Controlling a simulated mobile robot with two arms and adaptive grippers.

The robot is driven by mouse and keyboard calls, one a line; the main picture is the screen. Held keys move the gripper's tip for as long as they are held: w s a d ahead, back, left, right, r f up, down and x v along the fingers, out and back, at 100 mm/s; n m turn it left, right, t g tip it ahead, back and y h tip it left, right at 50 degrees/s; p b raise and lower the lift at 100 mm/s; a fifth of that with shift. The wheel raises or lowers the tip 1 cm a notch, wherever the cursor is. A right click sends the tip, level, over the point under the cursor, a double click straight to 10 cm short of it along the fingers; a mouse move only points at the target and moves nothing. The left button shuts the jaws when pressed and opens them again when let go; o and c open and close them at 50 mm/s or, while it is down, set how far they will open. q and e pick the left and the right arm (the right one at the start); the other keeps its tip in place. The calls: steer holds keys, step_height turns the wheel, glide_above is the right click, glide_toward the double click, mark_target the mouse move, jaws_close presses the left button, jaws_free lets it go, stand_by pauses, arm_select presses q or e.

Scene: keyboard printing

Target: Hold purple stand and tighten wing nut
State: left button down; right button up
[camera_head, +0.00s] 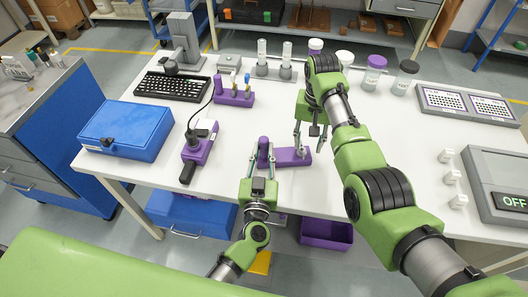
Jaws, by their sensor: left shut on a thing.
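The purple stand (293,157) lies low on the white table in front of me, with a purple upright post at its left end. My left gripper (263,160) reaches in from the front edge and is shut on the left part of the stand, its fingers on either side of the post. My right gripper (309,140) hangs above and just behind the right part of the stand, fingers pointing down and spread, with nothing visible between them. The wing nut is too small or hidden to make out.
A purple device (199,145) with a black cable, a blue case (126,130) and a keyboard (173,87) lie left. A purple holder (234,97) stands behind. Jars (374,74) line the back. A grey box (500,185) marked OFF stands right, near small white pieces (452,177).

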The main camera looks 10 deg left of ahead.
arm_select(q)
steer(key=shift+s+f, duration=0.1)
steer(key=shift+s, duration=0.05)
arm_select(e)
step_height(320, 180, up, 3)
steer(key=shift+a+f, duration=0.1)
arm_select(q)
steer(key=shift+d, duration=0.1)
arm_select(e)
steer(key=shift+a+r, duration=0.1)
steer(key=shift+r, duration=0.2)
arm_select(q)
steer(key=shift+f, duration=0.1)
arm_select(e)
step_height(320, 180, up, 7)
arm_select(q)
steer(key=shift+d, duration=0.1)
stand_by(0.3)
steer(key=c, duration=1.8)
jaws_free()
steer(key=shift+o, duration=0.2)
